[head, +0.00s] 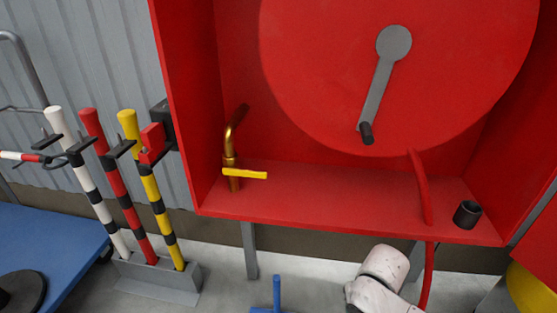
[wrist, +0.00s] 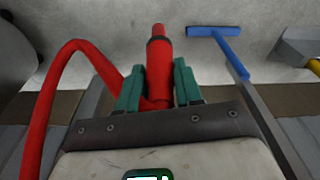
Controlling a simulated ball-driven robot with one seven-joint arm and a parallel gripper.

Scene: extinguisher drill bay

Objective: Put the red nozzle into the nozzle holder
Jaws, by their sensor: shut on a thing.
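The red nozzle (wrist: 159,52), with a dark band around it, lies between the two green fingers of my gripper (wrist: 158,80) in the wrist view. My gripper is shut on it, and the nozzle's tip points away past the fingertips. A red hose (wrist: 62,75) curves from the nozzle's base round to the left. In the head view the nozzle and gripper are out of sight; part of my pale arm shows at the bottom. A dark, open-topped cup, which looks like the nozzle holder (head: 467,214), stands at the right end of the red cabinet floor.
The red cabinet (head: 330,208) holds a large reel (head: 320,90) with a grey crank (head: 378,88). A brass valve with a yellow lever (head: 245,174) stands at its left. The hose (head: 422,190) drops over the front edge near the cup. Striped poles (head: 125,205) stand left; a blue-headed tool (wrist: 215,32) lies below.

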